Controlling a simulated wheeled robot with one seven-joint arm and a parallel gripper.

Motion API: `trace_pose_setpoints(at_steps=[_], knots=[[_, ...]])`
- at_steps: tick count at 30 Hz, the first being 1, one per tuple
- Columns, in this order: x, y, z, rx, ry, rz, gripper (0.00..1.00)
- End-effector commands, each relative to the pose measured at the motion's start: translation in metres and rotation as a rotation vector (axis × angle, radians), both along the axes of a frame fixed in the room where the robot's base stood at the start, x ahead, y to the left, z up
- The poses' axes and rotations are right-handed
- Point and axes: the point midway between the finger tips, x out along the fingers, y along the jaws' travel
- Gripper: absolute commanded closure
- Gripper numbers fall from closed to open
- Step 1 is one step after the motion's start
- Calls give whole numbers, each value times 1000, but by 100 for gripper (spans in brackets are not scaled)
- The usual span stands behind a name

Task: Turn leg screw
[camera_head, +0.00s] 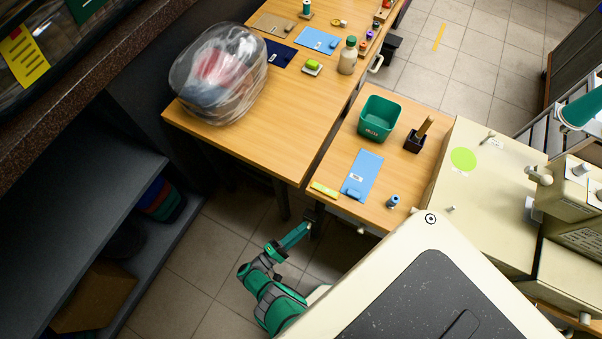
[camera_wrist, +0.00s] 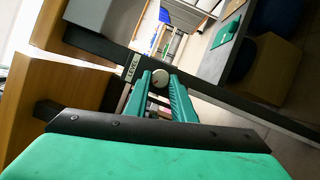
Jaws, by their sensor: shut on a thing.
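The leg screw (camera_wrist: 158,78) shows in the wrist view as a round, pale knob beside a dark metal bar (camera_wrist: 205,95). A white label reading "LEVEL" (camera_wrist: 131,67) is on that bar. My gripper (camera_wrist: 161,84) has its two green fingers shut on the knob, one on each side. Part of the knob and its shaft are hidden. In the head view my gripper (camera_head: 312,216) reaches below the front edge of the tables, near the gap between them. The screw cannot be made out there.
A wooden table (camera_head: 275,154) carries a clear-bagged bundle (camera_head: 219,72). A second wooden table (camera_head: 335,160) holds a green bin (camera_head: 379,117) and a sewing machine (camera_head: 575,215) stands at right. Grey shelves (camera_head: 75,240) stand at left. Tiled floor is open between.

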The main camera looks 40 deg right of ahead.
Motion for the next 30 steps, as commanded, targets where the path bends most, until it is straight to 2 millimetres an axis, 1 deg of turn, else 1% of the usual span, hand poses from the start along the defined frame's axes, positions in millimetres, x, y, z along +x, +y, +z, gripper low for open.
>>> trace_pose_setpoints(at_steps=[1, 14, 15, 17, 18, 30], knots=[[3, 1, 0, -2, 2, 5, 100], [2, 1, 0, -4, 6, 6, 100], [2, 1, 0, -4, 6, 6, 75], [2, 1, 0, -4, 6, 6, 61], [2, 1, 0, -4, 6, 4, 59], [1, 0, 1, -2, 6, 3, 59]])
